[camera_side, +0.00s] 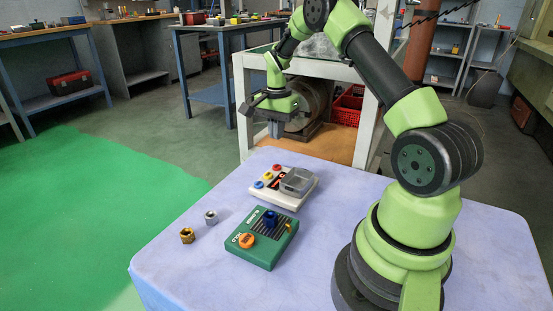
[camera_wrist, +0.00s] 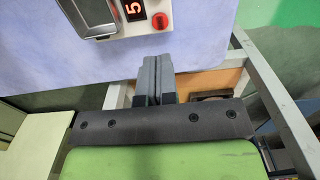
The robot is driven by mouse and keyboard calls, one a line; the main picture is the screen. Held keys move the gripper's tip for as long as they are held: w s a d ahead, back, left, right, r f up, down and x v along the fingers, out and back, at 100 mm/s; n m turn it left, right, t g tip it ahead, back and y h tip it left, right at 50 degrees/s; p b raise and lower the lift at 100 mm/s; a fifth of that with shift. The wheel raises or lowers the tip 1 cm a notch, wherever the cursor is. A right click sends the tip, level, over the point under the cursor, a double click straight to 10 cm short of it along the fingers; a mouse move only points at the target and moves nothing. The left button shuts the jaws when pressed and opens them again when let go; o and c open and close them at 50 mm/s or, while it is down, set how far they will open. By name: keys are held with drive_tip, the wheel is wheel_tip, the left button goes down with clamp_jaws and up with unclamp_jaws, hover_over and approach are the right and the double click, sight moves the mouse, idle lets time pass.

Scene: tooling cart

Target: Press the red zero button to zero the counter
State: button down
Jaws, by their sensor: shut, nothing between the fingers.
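The counter (camera_side: 291,201) is a pale box on the cart top, with a red display, a grey see-through cover and red, yellow and blue buttons. The red button (camera_side: 277,167) is at its far corner. In the wrist view the red button (camera_wrist: 160,20) sits beside the display (camera_wrist: 133,9), which shows a digit like 5. My gripper (camera_side: 275,130) is shut and empty, in the air above and beyond the counter in the side view. In the wrist view its fingertips (camera_wrist: 152,60) point toward the red button, apart from it in the picture.
A green box (camera_side: 262,250) with an orange knob and a blue part lies nearer on the cart top (camera_side: 200,275). A brass nut (camera_side: 187,235) and a steel nut (camera_side: 211,217) lie to its left. A white frame stand (camera_side: 243,110) stands beyond the cart.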

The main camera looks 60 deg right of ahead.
sight(277, 167)
wheel_tip(277, 167, down, 8)
drive_tip(key=shift+f, duration=0.25)
drive_tip(key=shift+s+f, duration=0.1)
drive_tip(key=shift+f, duration=0.85)
wheel_tip(277, 167, up, 15)
drive_tip(key=shift+w, duration=0.25)
drive_tip(key=shift+d, duration=0.1)
idle(0.4)
